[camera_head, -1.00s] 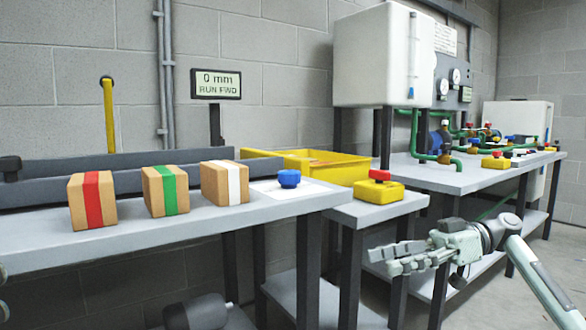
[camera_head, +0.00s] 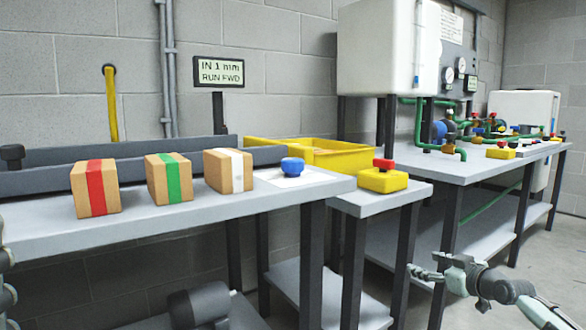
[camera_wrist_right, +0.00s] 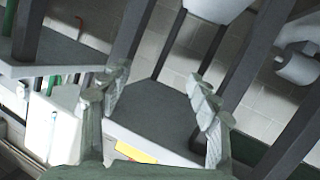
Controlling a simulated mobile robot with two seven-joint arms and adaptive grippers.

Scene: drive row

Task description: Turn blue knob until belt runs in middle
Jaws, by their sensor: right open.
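The blue knob (camera_head: 292,166) stands on a white plate (camera_head: 290,180) at the right end of the near grey bench. The display (camera_head: 218,72) on the wall reads "IN 1 mm RUN FWD". Long dark grey bars (camera_head: 130,170) lie along the back of the bench; I cannot make out the belt's track. My right gripper (camera_head: 424,275) is open and empty, low and to the right of the knob, well apart from it. Its spread fingers show in the right wrist view (camera_wrist_right: 160,100). Only a sliver of my left arm or gripper shows at the left edge.
Boxes with red (camera_head: 95,190), green (camera_head: 169,179) and white (camera_head: 228,171) stripes stand left of the knob. A yellow block with a red button (camera_head: 383,178) stands on a side shelf, near a yellow bin (camera_head: 340,160). Dark bench legs (camera_head: 352,270) stand left of my right gripper.

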